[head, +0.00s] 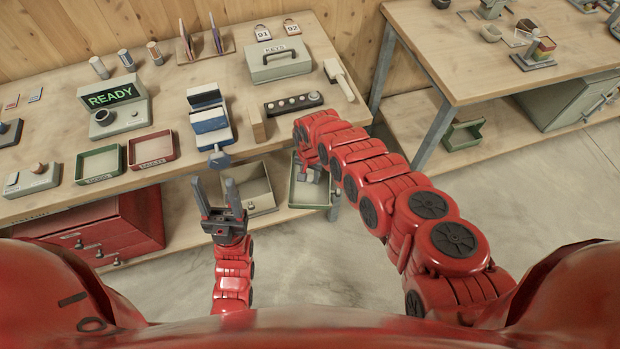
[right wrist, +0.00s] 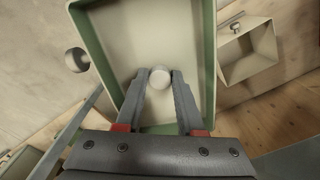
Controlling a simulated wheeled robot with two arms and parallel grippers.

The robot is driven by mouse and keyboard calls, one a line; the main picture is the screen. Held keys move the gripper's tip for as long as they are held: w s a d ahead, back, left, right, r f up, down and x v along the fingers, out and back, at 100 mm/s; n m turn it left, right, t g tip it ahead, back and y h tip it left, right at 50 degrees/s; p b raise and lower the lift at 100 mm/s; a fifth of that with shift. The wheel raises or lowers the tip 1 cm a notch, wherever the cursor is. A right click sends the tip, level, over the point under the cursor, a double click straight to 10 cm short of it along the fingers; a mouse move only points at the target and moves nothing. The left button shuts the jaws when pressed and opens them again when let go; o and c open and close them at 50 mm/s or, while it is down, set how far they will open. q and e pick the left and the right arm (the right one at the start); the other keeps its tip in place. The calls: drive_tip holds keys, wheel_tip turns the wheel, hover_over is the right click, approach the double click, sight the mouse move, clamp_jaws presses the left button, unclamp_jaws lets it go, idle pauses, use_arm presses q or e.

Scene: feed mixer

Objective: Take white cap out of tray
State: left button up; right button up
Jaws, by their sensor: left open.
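The tray (right wrist: 207,60) is a pale box with a green rim. In the head view the green-rimmed tray (head: 309,197) is low, below the front edge of the bench, with my right arm over it. The white cap (right wrist: 159,78) is small and round and lies inside the tray's outline, between my right gripper's fingertips (right wrist: 160,72). The fingers are close on both sides of it; I cannot tell whether they press on it. In the head view the right gripper (head: 307,174) is mostly hidden by its arm. My left gripper (head: 215,192) is open and empty, fingers up, in front of the bench.
A beige open bin (head: 262,193) is beside the tray; a pale open box (right wrist: 248,55) shows right of it in the wrist view. The bench above holds a blue device (head: 210,125), green (head: 99,162) and red (head: 151,149) trays and a key box (head: 280,62).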

clamp_jaws()
drive_tip(key=shift+r, duration=0.2)
